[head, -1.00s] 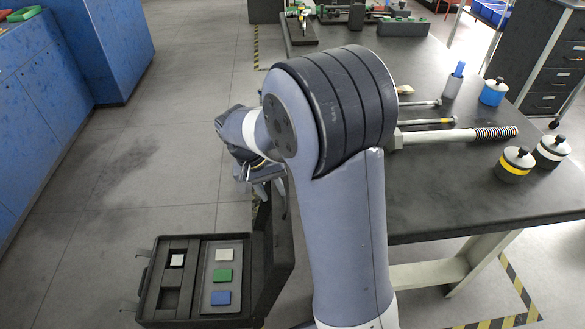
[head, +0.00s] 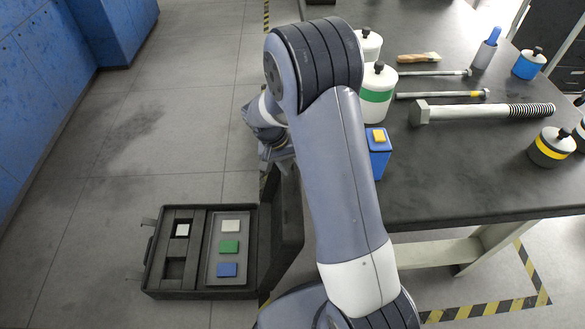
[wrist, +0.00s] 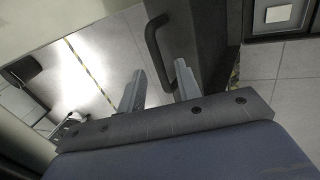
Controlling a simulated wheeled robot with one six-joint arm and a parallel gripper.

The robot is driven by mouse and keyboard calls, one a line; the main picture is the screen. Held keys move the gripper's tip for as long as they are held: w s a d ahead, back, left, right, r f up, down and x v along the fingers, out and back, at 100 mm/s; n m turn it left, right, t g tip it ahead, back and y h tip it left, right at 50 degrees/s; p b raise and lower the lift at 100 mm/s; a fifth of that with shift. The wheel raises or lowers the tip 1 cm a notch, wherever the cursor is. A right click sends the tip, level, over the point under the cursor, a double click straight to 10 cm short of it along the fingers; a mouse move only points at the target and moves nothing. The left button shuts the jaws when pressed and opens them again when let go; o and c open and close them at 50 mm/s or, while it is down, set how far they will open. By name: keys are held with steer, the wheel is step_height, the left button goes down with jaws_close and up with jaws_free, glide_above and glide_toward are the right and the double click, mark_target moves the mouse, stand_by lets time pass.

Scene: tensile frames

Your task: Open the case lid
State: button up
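The dark case (head: 203,294) sits on the floor at the lower left in the head view. Its lid (head: 282,232) is raised and stands open along the right side, partly behind my arm. In the wrist view the dark lid panel (wrist: 200,40) carries a black bar handle (wrist: 152,38). My gripper (wrist: 159,66) is open, with its two fingers apart and the handle's lower end seen between them. I cannot tell whether either finger touches the handle. In the head view my gripper is mostly hidden behind my arm, near the lid's far end.
A dark workbench (head: 470,170) with jars and bolts stands close on the right. Floor left of the case is clear.

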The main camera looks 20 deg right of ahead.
steer(key=shift+d+f, duration=0.1)
steer(key=shift+f, duration=0.3)
steer(key=shift+c, duration=0.2)
jaws_close()
